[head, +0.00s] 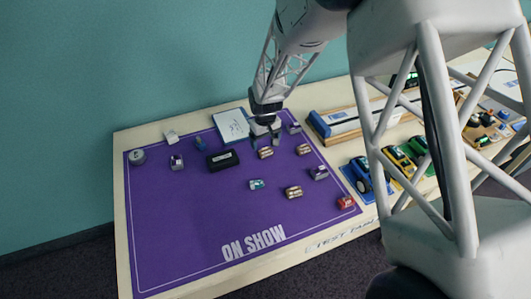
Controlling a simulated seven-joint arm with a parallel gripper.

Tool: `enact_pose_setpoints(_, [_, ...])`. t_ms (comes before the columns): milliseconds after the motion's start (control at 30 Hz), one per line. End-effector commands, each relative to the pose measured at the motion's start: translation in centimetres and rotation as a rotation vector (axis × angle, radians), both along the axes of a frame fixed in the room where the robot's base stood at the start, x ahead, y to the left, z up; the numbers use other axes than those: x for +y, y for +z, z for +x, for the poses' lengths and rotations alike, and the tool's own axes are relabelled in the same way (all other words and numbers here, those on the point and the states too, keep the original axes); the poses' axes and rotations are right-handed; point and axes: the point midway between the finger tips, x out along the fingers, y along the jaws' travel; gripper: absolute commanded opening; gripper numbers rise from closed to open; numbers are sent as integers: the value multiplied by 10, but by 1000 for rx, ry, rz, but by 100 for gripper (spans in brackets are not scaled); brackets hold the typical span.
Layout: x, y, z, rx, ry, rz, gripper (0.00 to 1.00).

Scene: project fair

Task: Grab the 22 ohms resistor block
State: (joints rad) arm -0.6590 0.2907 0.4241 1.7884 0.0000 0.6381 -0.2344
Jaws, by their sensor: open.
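Several small blocks lie on the purple mat (180,230). Tan blocks with dark stripes look like resistor blocks: one (265,152) near the middle back, one (303,149) to its right, one (293,191) nearer the front. No value can be read, so I cannot tell which is the 22 ohms one. My gripper (265,142) is open and points down over the mat's back part. Its fingers appear just behind or above the middle back tan block. Its height above the block is unclear, and nothing shows between the fingers.
A black box (223,160) lies left of my gripper, and a white-and-blue card (231,125) behind it. Other small blocks include a teal one (257,184) and a red one (346,202). Toy cars (361,176) stand right of the mat. The mat's front left is clear.

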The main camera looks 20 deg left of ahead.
Motion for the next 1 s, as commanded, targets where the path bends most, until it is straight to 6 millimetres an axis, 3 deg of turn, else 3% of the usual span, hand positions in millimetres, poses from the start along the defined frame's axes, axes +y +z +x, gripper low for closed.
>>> enact_pose_setpoints(433, [-1,-44,-2,1,0,-2,87])
enact_pose_setpoints(1000, [-1,-48,-2,0,0,0,87])
